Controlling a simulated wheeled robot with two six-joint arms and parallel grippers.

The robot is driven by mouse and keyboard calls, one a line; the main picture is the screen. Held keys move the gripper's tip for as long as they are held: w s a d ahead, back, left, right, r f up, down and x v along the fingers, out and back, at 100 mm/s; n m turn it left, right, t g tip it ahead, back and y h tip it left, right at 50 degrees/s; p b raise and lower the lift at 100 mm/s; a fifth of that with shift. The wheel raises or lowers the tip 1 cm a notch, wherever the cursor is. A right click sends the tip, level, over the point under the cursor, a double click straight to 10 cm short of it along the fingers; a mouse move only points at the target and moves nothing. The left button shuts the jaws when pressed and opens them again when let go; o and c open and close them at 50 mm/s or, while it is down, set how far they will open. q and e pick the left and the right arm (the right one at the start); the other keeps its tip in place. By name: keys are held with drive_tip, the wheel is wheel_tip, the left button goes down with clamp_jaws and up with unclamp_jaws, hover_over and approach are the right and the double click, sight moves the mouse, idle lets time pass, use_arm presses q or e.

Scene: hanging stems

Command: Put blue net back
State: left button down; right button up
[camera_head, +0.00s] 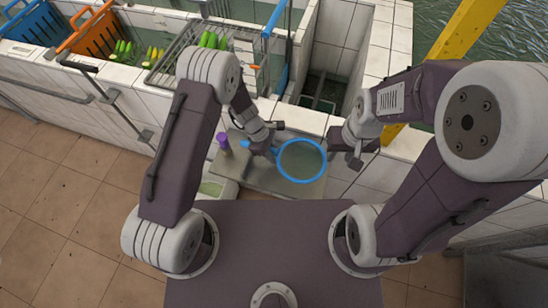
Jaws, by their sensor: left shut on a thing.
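The blue net (302,181) has a round blue hoop with a mesh inside and a short blue handle on its left side. My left gripper (264,146) is shut on the blue net by its handle, and the hoop extends to the right, over a grey metal tray. My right gripper (350,153) is just right of the hoop, apart from what it could hold as far as I can see. Its fingers are dark and small, so their opening is unclear.
The metal tray (240,176) lies below the net, with a purple-capped bottle (223,145) on its left. A wire rack (185,58) with green vegetables, an orange crate (92,38) and a blue crate (36,24) stand at the back left. A yellow beam (464,29) is at right.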

use_arm(q)
wheel_tip(320, 180, down, 4)
drive_tip(key=shift+s+r, duration=0.1)
drive_tip(key=shift+r, duration=0.05)
drive_tip(key=shift+f, duration=0.3)
drive_tip(key=c, duration=1.2)
unclamp_jaws()
drive_tip(key=shift+r, duration=0.2)
drive_tip(key=v, duration=1.2)
drive_tip(key=shift+p, duration=0.35)
